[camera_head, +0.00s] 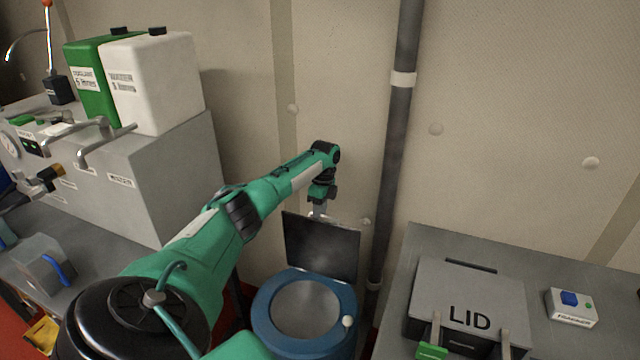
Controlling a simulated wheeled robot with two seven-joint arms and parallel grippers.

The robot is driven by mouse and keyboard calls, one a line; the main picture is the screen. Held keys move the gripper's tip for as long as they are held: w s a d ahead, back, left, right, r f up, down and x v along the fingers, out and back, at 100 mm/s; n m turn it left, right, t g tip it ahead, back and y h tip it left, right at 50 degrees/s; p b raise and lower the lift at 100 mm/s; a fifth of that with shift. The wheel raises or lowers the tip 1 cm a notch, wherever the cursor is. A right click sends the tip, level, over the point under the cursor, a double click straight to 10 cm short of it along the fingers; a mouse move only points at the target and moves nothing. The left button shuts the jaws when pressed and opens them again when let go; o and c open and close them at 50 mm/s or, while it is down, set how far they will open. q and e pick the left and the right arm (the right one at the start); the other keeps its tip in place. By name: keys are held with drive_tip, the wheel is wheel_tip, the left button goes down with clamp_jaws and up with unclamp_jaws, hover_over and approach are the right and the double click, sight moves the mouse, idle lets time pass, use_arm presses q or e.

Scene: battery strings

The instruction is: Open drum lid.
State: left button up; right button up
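A blue drum (265,318) stands on the floor at the bottom middle, its round grey inside showing. A dark, flat, square lid (320,248) stands tilted up at the drum's back edge, so the top is uncovered. A small pale knob (347,321) is on the drum's right rim. My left arm reaches in from the lower left, and my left gripper (318,210) is at the top edge of the lid. Its fingertips are small and partly hidden, so I cannot tell whether they are apart or touching the lid. My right gripper is not in view.
A dark vertical pipe (394,150) runs behind the drum on the right. A grey bench (425,245) at right holds a box marked LID (470,295) and a small button box (571,307). A grey cabinet (180,175) with green and white canisters stands left.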

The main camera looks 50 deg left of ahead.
use_arm(q)
wheel_tip(320, 180, up, 14)
drive_tip(key=w+a+b, duration=0.1)
drive_tip(key=w+b, duration=0.1)
drive_tip(key=shift+w+f, duration=0.25)
idle(0.5)
